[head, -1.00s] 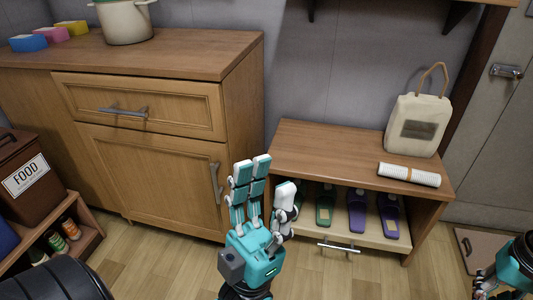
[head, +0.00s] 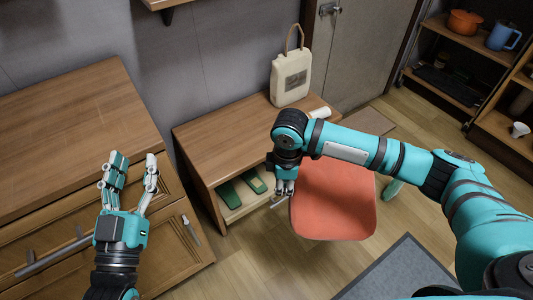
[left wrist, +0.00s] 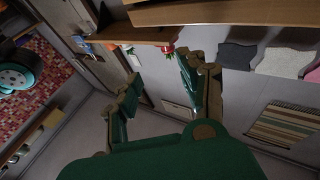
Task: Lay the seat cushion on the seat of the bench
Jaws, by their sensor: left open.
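The wooden bench (head: 215,145) stands in the middle of the head view, against the wall. A salmon-red seat cushion (head: 333,205) shows in front of the bench's right part, partly covered by my right arm. My right gripper (head: 284,190) points down beside the cushion's left edge, in front of the bench. Its fingertips are small and partly hidden, so I cannot tell whether they grip the cushion. My left gripper (head: 130,172) is open and empty, fingers up, in front of the wooden cabinet; its fingers also show in the left wrist view (left wrist: 165,105).
A cream bag (head: 291,80) and a white roll (head: 320,113) occupy the bench seat's back right; its left part is bare. Green slippers (head: 229,194) lie on the shelf below. The cabinet (head: 75,130) stands left. A grey mat (head: 400,275) lies on the floor.

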